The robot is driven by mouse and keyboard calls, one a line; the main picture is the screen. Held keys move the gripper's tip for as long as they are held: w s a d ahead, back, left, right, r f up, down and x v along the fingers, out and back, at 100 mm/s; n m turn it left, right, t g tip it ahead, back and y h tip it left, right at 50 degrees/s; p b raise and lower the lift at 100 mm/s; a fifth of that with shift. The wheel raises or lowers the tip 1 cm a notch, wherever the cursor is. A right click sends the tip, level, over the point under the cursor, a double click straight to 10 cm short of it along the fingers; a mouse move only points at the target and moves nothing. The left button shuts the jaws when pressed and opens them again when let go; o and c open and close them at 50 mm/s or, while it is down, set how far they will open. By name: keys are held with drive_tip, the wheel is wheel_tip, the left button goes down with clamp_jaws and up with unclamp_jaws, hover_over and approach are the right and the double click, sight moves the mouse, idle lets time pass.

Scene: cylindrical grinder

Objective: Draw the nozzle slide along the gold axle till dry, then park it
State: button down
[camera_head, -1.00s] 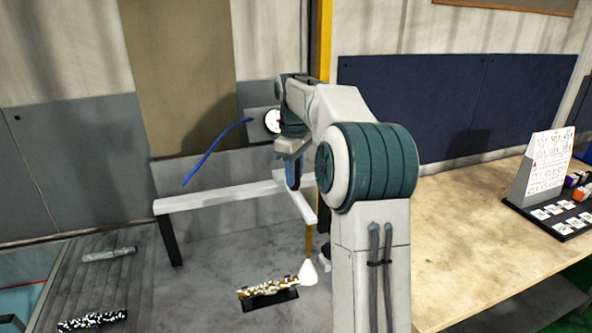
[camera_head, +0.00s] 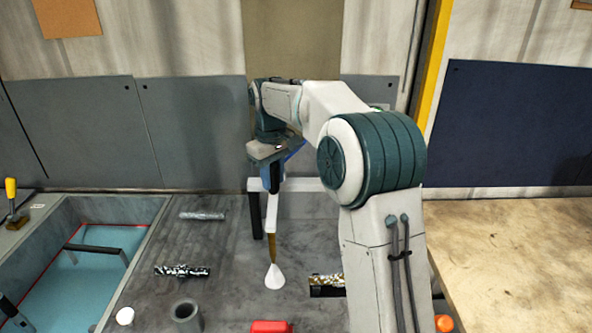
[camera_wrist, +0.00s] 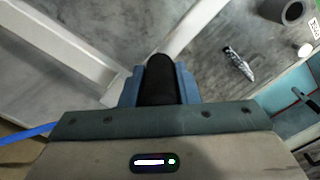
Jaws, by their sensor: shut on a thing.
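The nozzle slide's white arm (camera_head: 271,213) carries a gold tube (camera_head: 273,246) ending in a white cone nozzle (camera_head: 275,277). The cone is in the gap between the gold axle (camera_head: 326,280) and the black-and-white axle (camera_head: 182,271), nearer the gold one. The gold axle lies in a dark holder; its right end is hidden by my arm. My gripper (camera_head: 272,178) is above the slide, and in the wrist view its blue fingers are shut on a dark handle (camera_wrist: 160,78). Whether the gold axle is wet cannot be told.
A white rail (camera_head: 312,184) runs behind the slide. A silver axle (camera_head: 202,215), grey cup (camera_head: 186,313), white cap (camera_head: 125,316) and red object (camera_head: 271,326) are on the grey bed. A blue-floored basin (camera_head: 70,280) is at left. The wooden table (camera_head: 520,250) at right is largely clear.

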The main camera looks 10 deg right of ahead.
drive_tip(key=shift+w+a, duration=0.1)
drive_tip(key=shift+a, duration=0.55)
drive_tip(key=c, duration=1.3)
unclamp_jaws()
drive_tip(key=shift+a, duration=0.1)
drive_tip(key=shift+o, duration=1.1)
drive_tip(key=shift+a, duration=0.25)
drive_tip(key=shift+d, duration=0.35)
drive_tip(key=shift+r, duration=0.25)
wheel_tip(320, 180, up, 13)
drive_tip(key=shift+a+r, duration=0.15)
drive_tip(key=shift+a, duration=0.05)
